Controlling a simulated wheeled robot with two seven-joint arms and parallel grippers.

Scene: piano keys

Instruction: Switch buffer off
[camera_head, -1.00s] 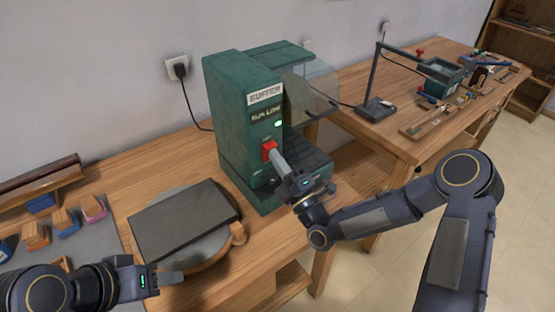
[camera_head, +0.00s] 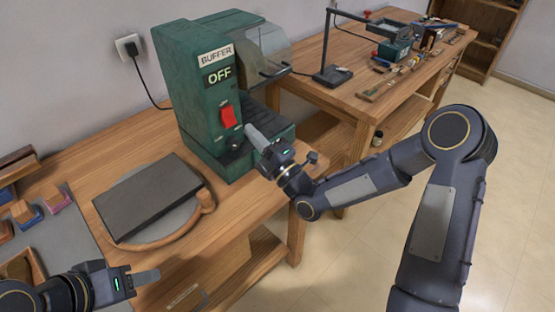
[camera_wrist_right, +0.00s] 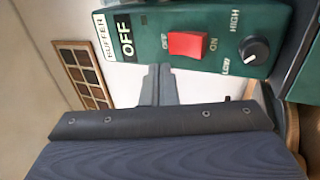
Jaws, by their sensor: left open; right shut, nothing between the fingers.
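The green buffer (camera_head: 190,90) stands on the wooden bench, and its display (camera_head: 219,74) reads OFF. Its red rocker switch (camera_head: 228,116) is on the front face. In the right wrist view the red switch (camera_wrist_right: 188,44) sits between OFF and ON labels, beside the display (camera_wrist_right: 125,38) and a LOW/HIGH knob (camera_wrist_right: 256,50). My right gripper (camera_head: 254,134) is shut and empty, just below and to the right of the switch, apart from it. Its fingertips (camera_wrist_right: 160,70) show in the right wrist view. My left gripper (camera_head: 146,278) is open and empty at the lower left.
A dark flat slab (camera_head: 150,195) on a round wooden board lies left of the buffer. Small coloured blocks (camera_head: 52,198) sit at the far left. A clear shield (camera_head: 262,52) juts from the buffer's right. A second bench (camera_head: 352,92) with tools stands behind.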

